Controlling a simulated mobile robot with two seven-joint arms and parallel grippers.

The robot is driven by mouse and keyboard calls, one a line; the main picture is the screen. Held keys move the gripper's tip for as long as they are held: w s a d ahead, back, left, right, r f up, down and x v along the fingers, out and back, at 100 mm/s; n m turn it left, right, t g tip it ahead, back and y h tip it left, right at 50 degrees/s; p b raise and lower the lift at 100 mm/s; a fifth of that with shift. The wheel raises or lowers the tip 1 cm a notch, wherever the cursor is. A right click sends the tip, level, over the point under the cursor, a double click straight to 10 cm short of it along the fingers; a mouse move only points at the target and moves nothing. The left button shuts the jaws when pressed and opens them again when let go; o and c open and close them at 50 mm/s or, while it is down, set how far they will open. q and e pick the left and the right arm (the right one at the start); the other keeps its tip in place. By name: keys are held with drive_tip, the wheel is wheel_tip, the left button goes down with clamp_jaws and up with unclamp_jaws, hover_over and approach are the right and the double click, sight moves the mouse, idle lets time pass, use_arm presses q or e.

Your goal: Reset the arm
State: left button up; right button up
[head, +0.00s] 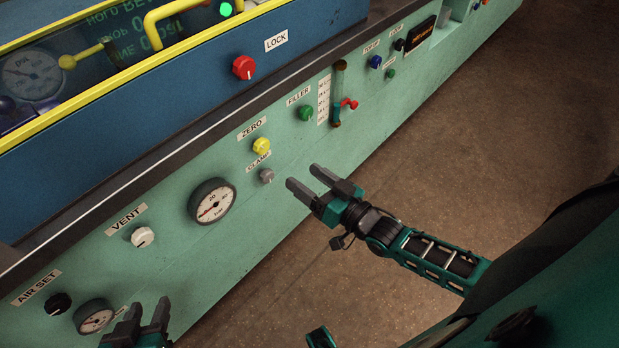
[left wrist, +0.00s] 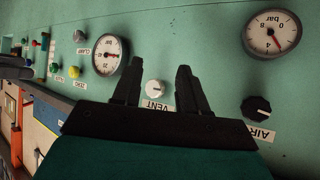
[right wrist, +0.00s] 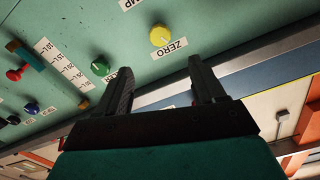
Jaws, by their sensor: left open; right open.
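My left gripper (head: 142,325) is at the bottom left of the head view, in front of the panel near the small gauge (head: 93,316). It is open and empty; in the left wrist view its fingers (left wrist: 155,88) stand apart with the white VENT knob (left wrist: 153,88) showing between them. My right gripper (head: 305,180) is near the middle of the head view, to the right of the grey CLAMP knob (head: 267,176). It is open and empty; in the right wrist view its fingers (right wrist: 162,80) are apart, with the yellow ZERO knob (right wrist: 161,36) beyond them.
The green panel (head: 160,270) carries a large gauge (head: 212,201), a black AIR SET knob (head: 58,304), a green FILLER knob (head: 306,113) and a sight tube with a red lever (head: 349,104). Above are a dark ledge and a red LOCK knob (head: 244,68). Brown floor (head: 500,130) lies clear at right.

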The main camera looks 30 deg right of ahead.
use_arm(q)
drive_tip(key=shift+d+r, duration=0.1)
drive_tip(key=r+p, duration=0.1)
drive_tip(key=a+r+p, duration=0.1)
drive_tip(key=p, duration=0.1)
drive_tip(key=a+r+p, duration=0.1)
drive_tip(key=p, duration=0.1)
drive_tip(key=shift+s+r+y, duration=0.1)
drive_tip(key=shift+s+y, duration=0.2)
drive_tip(key=shift+s, duration=0.1)
use_arm(e)
drive_tip(key=s+a+n+g+h, duration=0.1)
drive_tip(key=s+g+h, duration=0.1)
drive_tip(key=s, duration=0.3)
drive_tip(key=s+a+r+n+g+h, duration=0.1)
drive_tip(key=s+a+g+h, duration=0.1)
drive_tip(key=s+g, duration=0.2)
drive_tip(key=s, duration=0.2)
drive_tip(key=shift+s+r, duration=0.2)
drive_tip(key=shift+s, duration=0.1)
use_arm(q)
drive_tip(key=shift+s+d, duration=0.1)
drive_tip(key=shift+d, duration=0.15)
drive_tip(key=shift+w+p, duration=0.2)
drive_tip(key=shift+p, duration=0.1)
